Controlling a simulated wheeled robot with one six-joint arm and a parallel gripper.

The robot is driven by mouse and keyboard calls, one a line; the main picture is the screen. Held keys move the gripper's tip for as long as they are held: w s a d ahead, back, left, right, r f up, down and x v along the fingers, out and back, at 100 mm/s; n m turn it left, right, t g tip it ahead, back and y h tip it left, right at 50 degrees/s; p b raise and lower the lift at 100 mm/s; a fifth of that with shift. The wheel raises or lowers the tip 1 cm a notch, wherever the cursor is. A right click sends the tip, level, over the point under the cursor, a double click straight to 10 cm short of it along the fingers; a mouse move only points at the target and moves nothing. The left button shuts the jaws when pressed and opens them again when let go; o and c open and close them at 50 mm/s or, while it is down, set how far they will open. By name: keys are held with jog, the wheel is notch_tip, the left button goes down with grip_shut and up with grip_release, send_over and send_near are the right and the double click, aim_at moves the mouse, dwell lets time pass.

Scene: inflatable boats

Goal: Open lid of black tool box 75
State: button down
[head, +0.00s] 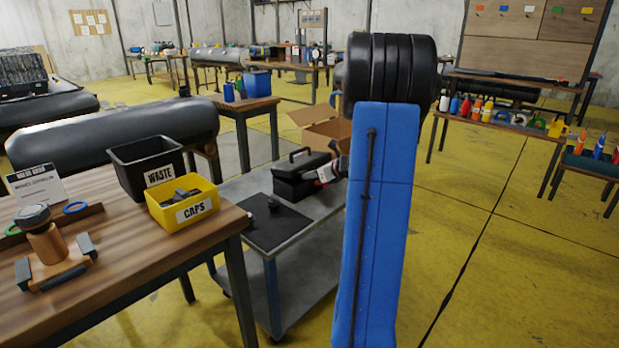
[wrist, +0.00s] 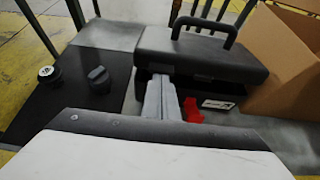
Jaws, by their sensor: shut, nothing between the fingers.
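The black tool box (head: 292,187) stands on the grey cart, with its handle upright on top. In the wrist view its lid (wrist: 205,58) and handle show at close range, and a red part (wrist: 192,110) and a white label (wrist: 218,104) sit below the lid on the near side. My gripper (wrist: 162,82) is shut and empty, its grey fingertips at the near front edge of the lid. I cannot tell whether they touch it. The lid looks down or nearly so. In the head view my arm hides part of the scene right of the box.
A black mat (head: 262,226) with a dark knob lies beside the box on the cart (head: 318,232). An open cardboard box (wrist: 285,60) stands close by. A wooden table (head: 130,285) with a black waste bin (head: 125,172) and yellow caps bin (head: 165,215) is at left.

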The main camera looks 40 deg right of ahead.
aim_at(300, 167)
jog(key=shift+w+r, duration=0.2)
jog(key=shift+r, duration=0.5)
jog(key=shift+w+r, duration=0.2)
jog(key=shift+r, duration=0.45)
jog(key=shift+w+r, duration=0.3)
jog(key=shift+r, duration=0.25)
jog(key=shift+w+a+r, duration=0.1)
jog(key=shift+w+r, duration=0.35)
jog(key=shift+r, duration=0.3)
jog(key=shift+w+r, duration=0.95)
jog(key=shift+r, duration=0.15)
jog(key=shift+w+a+r, duration=0.1)
